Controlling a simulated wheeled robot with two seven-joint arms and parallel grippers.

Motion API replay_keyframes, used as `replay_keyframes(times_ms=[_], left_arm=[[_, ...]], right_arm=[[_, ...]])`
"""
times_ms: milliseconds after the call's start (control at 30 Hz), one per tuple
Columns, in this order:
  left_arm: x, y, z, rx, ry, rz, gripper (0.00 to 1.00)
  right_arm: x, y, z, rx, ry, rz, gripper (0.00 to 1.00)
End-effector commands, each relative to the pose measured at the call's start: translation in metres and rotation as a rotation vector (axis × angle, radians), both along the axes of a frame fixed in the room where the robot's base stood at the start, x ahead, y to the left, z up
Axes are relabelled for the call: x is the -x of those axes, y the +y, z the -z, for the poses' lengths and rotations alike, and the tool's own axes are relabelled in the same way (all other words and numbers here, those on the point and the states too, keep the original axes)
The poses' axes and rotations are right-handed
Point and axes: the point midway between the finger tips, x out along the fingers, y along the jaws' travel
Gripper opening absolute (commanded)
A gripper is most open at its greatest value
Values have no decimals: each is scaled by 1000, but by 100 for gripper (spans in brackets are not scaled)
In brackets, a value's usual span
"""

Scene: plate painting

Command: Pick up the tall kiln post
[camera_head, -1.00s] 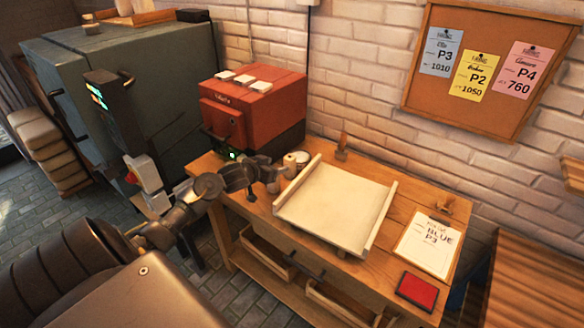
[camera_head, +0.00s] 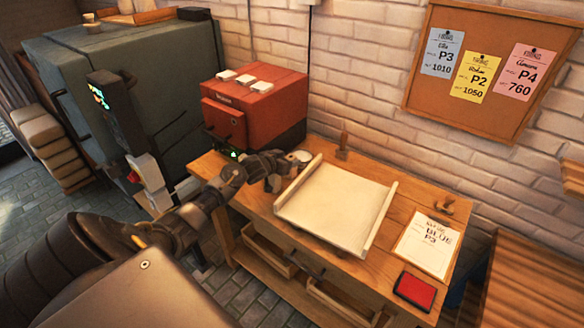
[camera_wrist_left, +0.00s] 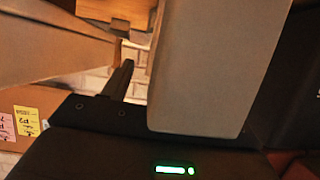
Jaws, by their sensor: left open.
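My left gripper (camera_head: 274,172) is open at the left end of the wooden table, beside the pale board and in front of the red kiln. In the left wrist view a large pale, smooth block (camera_wrist_left: 215,65) with rounded lower corners stands very close to the camera, beside a dark finger (camera_wrist_left: 118,82); it looks like the tall kiln post. In the head view the post is mostly hidden behind the gripper, and I cannot tell whether the fingers touch it. My right gripper is not in view.
The pale board (camera_head: 335,205) with raised side rails lies just right of the gripper. A small white round item (camera_head: 302,156) sits behind it. The red kiln (camera_head: 255,108) stands at the back left. A paper sheet (camera_head: 428,245) and red pad (camera_head: 415,291) lie at the right.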

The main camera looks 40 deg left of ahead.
Motion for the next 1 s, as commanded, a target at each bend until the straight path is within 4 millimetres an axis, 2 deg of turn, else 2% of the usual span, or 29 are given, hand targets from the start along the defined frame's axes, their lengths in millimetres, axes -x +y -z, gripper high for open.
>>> replay_keyframes(times_ms=[100, 533, 867, 1000], left_arm=[[0, 0, 0, 0, 0, 0, 58], [0, 0, 0, 0, 0, 0, 2], [0, 0, -3, 0, -3, 0, 0], [-1, 1, -17, -2, -6, 1, 0]], right_arm=[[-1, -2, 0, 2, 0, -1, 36], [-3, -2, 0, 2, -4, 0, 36], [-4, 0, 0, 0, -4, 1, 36], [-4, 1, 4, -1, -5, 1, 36]])
